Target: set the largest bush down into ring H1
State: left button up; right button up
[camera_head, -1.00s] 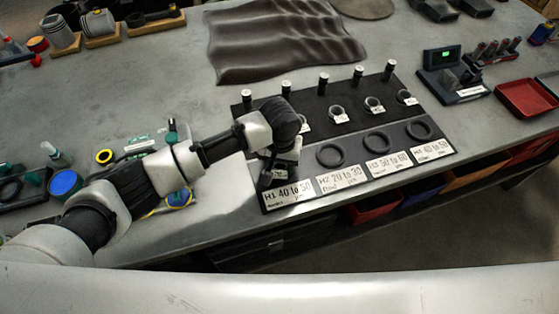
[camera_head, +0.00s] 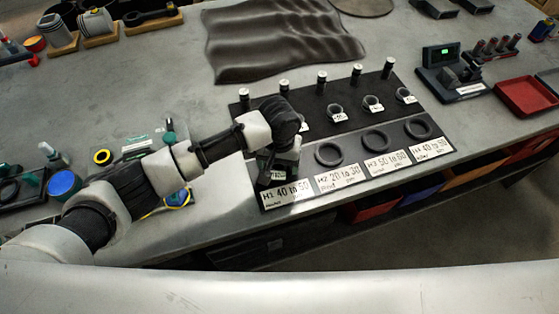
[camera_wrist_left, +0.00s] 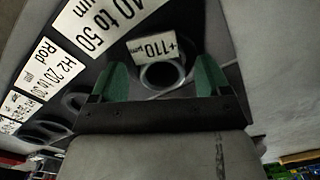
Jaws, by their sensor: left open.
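The bush tagged +110 µm (camera_wrist_left: 163,75) stands between the fingers of my left gripper (camera_wrist_left: 162,84) in the left wrist view. The two green fingers are apart, one on each side of it. In the head view the left gripper (camera_head: 272,168) is low over the H1 place, and the bush's white tag (camera_head: 277,176) shows there. The label H1 40 to 50 (camera_head: 287,193) lies just in front. The gripper and bush hide ring H1, so I cannot tell how the bush sits in it. My right gripper is out of view.
Rings H2 (camera_head: 329,154), H3 (camera_head: 375,141) and H4 (camera_head: 419,129) lie empty to the right on the black board (camera_head: 300,104). Several tagged bushes and upright pegs (camera_head: 322,80) stand behind them. A red tray (camera_head: 526,97) is at the right.

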pick_arm(q)
notch_tip(320, 180, up, 11)
jog(key=shift+a+f+b, duration=0.15)
jog(key=shift+b, duration=0.25)
dwell(0.4)
